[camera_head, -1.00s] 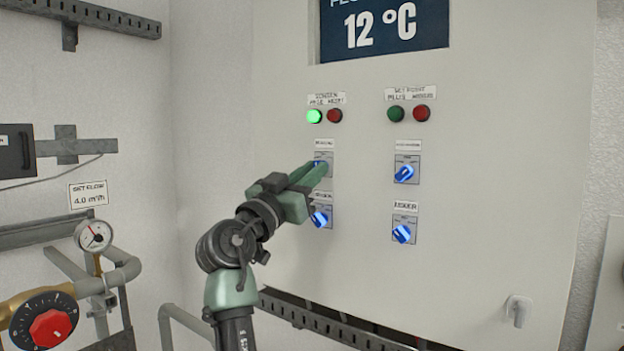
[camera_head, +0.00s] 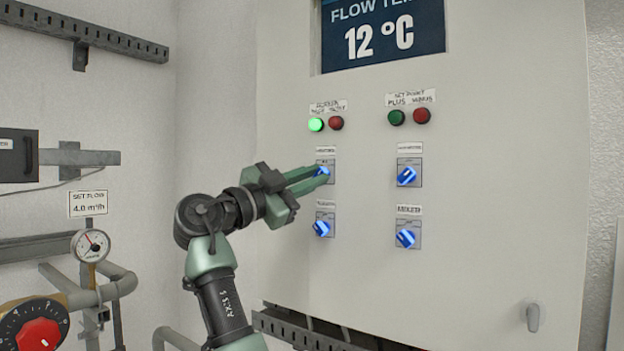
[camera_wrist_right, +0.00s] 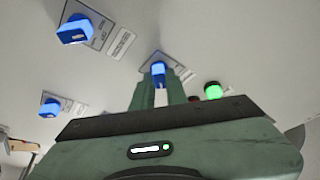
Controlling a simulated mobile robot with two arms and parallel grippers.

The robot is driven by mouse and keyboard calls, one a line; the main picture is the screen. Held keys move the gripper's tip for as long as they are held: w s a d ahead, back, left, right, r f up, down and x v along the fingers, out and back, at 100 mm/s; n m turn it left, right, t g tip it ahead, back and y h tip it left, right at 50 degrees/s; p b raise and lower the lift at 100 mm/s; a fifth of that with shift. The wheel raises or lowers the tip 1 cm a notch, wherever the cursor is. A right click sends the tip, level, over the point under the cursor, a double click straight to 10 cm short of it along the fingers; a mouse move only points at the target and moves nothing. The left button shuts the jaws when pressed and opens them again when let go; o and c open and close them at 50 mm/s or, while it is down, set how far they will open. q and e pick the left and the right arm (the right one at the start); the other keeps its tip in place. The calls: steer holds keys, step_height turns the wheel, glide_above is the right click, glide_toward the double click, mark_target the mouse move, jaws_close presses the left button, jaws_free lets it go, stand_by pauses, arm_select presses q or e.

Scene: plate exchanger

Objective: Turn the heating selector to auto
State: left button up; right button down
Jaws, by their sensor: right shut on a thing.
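The heating selector (camera_head: 324,173) is a blue knob on a small grey plate, upper left of the selectors on the white cabinet. Its label above is blurred. My right gripper (camera_head: 321,174) reaches it from the left, its green fingers shut on the knob. In the right wrist view the blue knob (camera_wrist_right: 158,70) sits between the fingertips (camera_wrist_right: 160,82). The fingers hide part of the knob and its plate, so I cannot read its setting. My left gripper is not in view.
Other blue selectors sit below (camera_head: 322,228), to the right (camera_head: 406,176) and lower right (camera_head: 406,238). A display (camera_head: 383,32) reads 12 °C. A gauge (camera_head: 91,245) and pipes are at left.

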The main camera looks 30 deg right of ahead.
steer(key=shift+m, duration=0.4)
steer(key=c, duration=1.4)
jaws_free()
steer(key=shift+c, duration=0.2)
steer(key=w+b+v, duration=0.1)
steer(key=b+v, duration=0.2)
steer(key=v, duration=0.4)
steer(key=shift+s+a, duration=0.4)
steer(key=shift+s, duration=0.15)
steer(key=shift+f, duration=0.1)
